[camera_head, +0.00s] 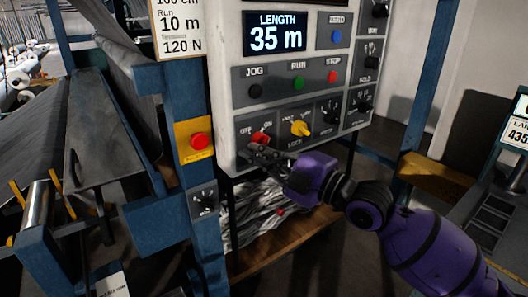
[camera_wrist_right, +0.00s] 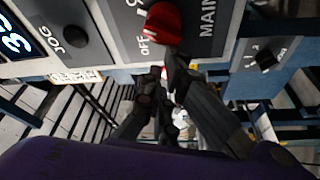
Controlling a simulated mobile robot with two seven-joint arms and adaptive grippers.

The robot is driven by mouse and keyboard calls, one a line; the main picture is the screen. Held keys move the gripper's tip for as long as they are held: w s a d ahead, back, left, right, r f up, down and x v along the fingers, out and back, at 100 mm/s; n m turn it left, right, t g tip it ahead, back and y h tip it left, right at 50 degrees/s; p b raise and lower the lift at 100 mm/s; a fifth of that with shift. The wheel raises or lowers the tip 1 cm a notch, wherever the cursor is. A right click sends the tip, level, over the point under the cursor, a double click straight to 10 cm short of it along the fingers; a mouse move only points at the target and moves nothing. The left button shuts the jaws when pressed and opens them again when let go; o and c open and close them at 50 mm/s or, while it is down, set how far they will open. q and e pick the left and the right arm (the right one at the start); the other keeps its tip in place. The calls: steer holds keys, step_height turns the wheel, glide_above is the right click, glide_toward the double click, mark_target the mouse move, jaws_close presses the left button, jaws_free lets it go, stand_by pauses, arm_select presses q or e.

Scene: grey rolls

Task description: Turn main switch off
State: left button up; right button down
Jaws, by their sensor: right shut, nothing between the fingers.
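The main switch is a red knob (camera_head: 260,139) at the lower left of the grey control panel (camera_head: 225,75). In the wrist view the red knob (camera_wrist_right: 163,22) sits on a dark plate with the words OFF and MAIN beside it. I cannot tell clearly which way the knob points. My right gripper (camera_head: 253,153) is shut and empty just below the knob. In the wrist view its dark fingertips (camera_wrist_right: 168,75) are close under the knob, partly overlapping its lower edge; contact is unclear. My left gripper is not in view.
A yellow knob (camera_head: 301,128) is right of the red one. JOG (camera_head: 255,91), RUN (camera_head: 298,84) and STOP (camera_head: 333,77) buttons sit above. A red emergency button (camera_head: 199,142) is on the blue post at left. A wooden shelf (camera_head: 285,245) lies below.

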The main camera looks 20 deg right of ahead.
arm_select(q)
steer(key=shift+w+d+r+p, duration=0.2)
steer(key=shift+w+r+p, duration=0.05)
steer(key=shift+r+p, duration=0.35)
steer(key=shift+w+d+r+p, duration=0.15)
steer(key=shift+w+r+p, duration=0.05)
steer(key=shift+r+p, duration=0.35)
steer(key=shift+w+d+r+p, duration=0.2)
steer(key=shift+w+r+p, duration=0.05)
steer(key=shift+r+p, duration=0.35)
arm_select(e)
steer(key=shift+w+d+f+n+g+h, duration=0.15)
steer(key=shift+f+n+g+h, duration=0.35)
steer(key=shift+n, duration=1.1)
steer(key=shift+w+d+f+n+g+h, duration=0.1)
steer(key=shift+d+f+n+g+h, duration=0.4)
steer(key=shift+n, duration=1.1)
steer(key=shift+w+f+n+g+h, duration=0.15)
steer(key=shift+f+n, duration=0.6)
steer(key=shift+n, duration=0.85)
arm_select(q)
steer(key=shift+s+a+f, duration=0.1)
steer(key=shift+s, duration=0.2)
arm_select(e)
steer(key=shift+d+f, duration=0.15)
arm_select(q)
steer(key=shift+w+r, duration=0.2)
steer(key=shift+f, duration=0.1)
arm_select(e)
steer(key=shift+f, duration=0.1)
